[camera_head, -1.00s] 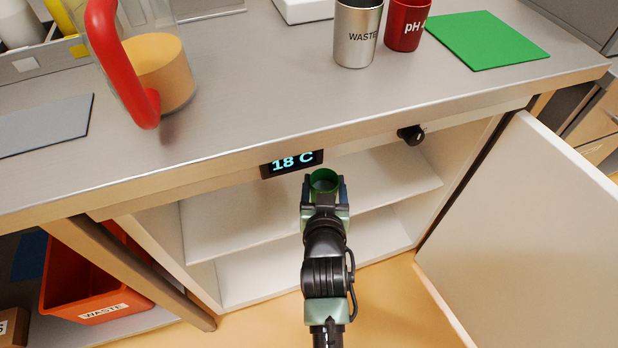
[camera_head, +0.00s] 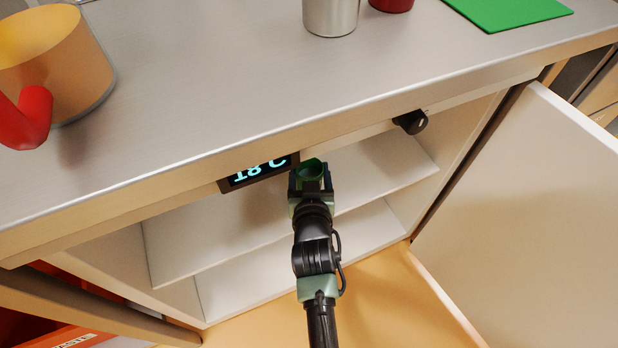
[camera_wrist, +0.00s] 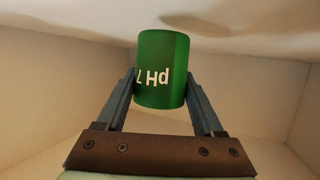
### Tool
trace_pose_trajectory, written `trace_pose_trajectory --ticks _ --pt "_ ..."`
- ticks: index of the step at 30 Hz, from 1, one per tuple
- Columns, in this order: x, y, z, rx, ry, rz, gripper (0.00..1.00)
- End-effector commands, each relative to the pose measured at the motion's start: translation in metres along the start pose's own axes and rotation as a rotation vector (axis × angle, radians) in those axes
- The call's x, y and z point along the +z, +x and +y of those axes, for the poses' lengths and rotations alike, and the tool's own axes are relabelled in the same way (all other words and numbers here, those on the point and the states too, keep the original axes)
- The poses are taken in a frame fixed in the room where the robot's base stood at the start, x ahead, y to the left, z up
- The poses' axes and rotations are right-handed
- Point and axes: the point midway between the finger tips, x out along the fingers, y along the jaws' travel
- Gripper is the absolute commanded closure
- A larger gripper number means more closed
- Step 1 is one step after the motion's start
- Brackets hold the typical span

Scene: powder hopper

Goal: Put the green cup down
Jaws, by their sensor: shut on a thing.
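The green cup (camera_wrist: 162,68), marked "pH 7", is held between the two fingers of my gripper (camera_wrist: 160,90), which is shut on it. In the head view the cup (camera_head: 311,170) shows as a green rim at the end of my gripper (camera_head: 311,182), at the front of the open cabinet, just below the counter's edge and right of the display. The cabinet has an upper white shelf (camera_head: 215,220) and a white floor (camera_head: 260,285). The wrist view shows pale cabinet walls around the cup. I cannot tell how far the cup is above the shelf.
The counter (camera_head: 230,75) overhangs the cabinet, with a temperature display (camera_head: 258,173) and a black knob (camera_head: 411,122) on its front. The open door (camera_head: 540,210) stands at the right. A metal cup (camera_head: 330,14), a red cup (camera_head: 391,3) and a green mat (camera_head: 508,9) are on top.

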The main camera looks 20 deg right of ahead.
Motion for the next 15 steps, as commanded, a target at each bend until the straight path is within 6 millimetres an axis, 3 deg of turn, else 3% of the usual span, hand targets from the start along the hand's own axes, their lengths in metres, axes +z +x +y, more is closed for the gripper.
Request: trace_pose_trajectory --ticks 1,3,14,15 --pt "0.0118 0.0045 0.0003 0.001 0.000 -0.001 0.98" --pt "0.0173 0.0066 0.0001 0.000 -0.001 0.001 0.98" --pt "0.0196 0.0074 -0.0002 0.000 -0.001 0.001 0.98" --pt "0.0203 0.0074 -0.0002 0.000 0.000 0.000 0.29"
